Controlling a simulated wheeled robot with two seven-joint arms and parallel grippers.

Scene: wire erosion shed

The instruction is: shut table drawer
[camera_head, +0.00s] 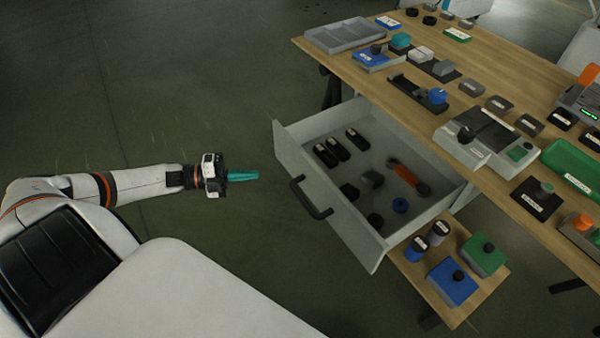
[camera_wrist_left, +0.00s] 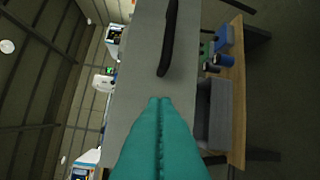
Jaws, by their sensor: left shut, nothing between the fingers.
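The table drawer (camera_head: 325,204) stands pulled out from under the wooden table (camera_head: 463,82) in the head view. Its grey front carries a black bar handle (camera_head: 311,198). Black blocks, a blue ring and an orange-and-black tool lie inside it. My left gripper (camera_head: 257,175) has teal fingers, shut and empty, pointing at the drawer front from the left with a gap between. In the left wrist view the shut fingers (camera_wrist_left: 160,103) point toward the grey drawer front (camera_wrist_left: 140,60), with the black handle (camera_wrist_left: 169,38) above their tips. My right gripper is not in view.
A low wooden shelf (camera_head: 452,312) right of the drawer holds blue and grey cylinders and blue and green blocks. The tabletop carries a grey tray (camera_head: 343,36), a green tray (camera_head: 570,168) and many small parts. The floor left of the drawer is clear.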

